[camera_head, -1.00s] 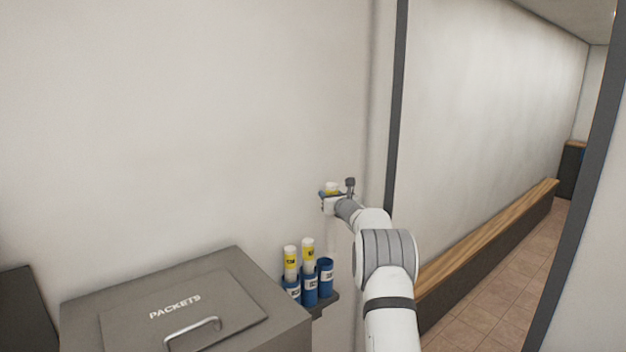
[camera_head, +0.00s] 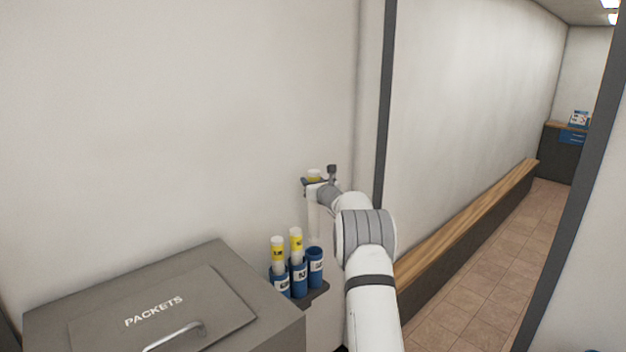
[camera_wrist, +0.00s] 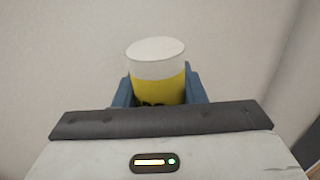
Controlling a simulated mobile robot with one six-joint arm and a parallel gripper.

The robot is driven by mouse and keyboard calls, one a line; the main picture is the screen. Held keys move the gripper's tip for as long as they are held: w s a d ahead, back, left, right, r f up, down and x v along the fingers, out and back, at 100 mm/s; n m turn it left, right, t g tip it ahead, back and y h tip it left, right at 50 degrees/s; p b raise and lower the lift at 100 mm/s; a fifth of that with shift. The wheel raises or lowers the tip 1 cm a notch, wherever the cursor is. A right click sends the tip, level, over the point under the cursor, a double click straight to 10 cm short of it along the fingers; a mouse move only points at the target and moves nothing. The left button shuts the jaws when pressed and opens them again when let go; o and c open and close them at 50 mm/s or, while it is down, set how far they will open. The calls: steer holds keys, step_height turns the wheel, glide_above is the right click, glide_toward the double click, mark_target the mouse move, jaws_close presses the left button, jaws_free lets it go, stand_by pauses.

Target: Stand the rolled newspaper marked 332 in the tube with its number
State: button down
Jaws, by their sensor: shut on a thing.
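My gripper (camera_head: 314,181) is shut on a rolled newspaper (camera_head: 313,210), white with a yellow band. The right tube (camera_head: 316,268) is open and empty. The left tube (camera_head: 282,287) and middle tube (camera_head: 299,281) each hold a white roll with a yellow band. The tubes have white labels, too small to read surely.
A grey box marked PACKETS (camera_head: 230,288) with a handle stands left of the tubes. The tubes sit on a dark shelf (camera_head: 318,292) against the wall. A long wooden bench (camera_head: 470,220) runs along the corridor at right.

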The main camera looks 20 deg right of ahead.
mark_target(312, 215)
step_height(312, 215, down, 13)
steer(key=b, duration=1.2)
steer(key=shift+a, duration=0.15)
steer(key=c, duration=0.8)
jaws_free()
steer(key=shift+c, duration=0.2)
steer(key=shift+s, duration=0.1)
steer(key=shift+s+b, duration=0.95)
steer(key=shift+s, duration=2.9)
